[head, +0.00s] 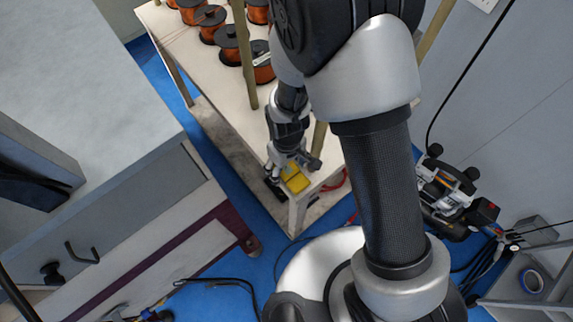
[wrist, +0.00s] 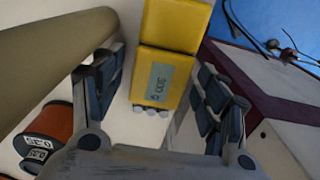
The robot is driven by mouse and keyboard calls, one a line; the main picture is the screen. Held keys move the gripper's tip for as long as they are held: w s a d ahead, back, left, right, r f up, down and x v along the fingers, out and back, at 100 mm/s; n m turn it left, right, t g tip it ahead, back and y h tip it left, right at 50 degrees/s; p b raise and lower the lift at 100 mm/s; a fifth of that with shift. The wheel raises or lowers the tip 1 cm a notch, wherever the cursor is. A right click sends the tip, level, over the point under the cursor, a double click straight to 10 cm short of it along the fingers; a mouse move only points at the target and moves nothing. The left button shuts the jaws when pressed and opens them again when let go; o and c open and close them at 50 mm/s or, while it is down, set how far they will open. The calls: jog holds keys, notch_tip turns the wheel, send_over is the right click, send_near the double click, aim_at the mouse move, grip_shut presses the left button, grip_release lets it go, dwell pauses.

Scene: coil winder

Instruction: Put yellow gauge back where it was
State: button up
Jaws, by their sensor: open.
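The yellow gauge (head: 297,182) lies near the front corner of the white table. In the wrist view the yellow gauge (wrist: 177,28) is a blocky yellow body with a grey display and small grey buttons at its near end. My gripper (head: 292,166) is over it, pointing down. In the wrist view my gripper (wrist: 160,82) is open, with one finger to the left and one to the right of the gauge's near part. I cannot tell whether either finger touches it. My gripper partly hides the gauge in the head view.
Several copper wire spools (head: 228,40) stand farther back on the table (head: 190,60). A wooden post (head: 245,60) rises beside my arm; a post (wrist: 50,50) is close to the left finger. A grey cabinet (head: 100,130) stands left across a blue floor gap.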

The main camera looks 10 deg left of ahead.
aim_at(287, 169)
notch_tip(287, 169, up, 12)
jog(key=p, duration=0.4)
jog(key=shift+r+p, duration=0.15)
jog(key=shift+p, duration=0.15)
jog(key=shift+s, duration=0.1)
dwell(0.3)
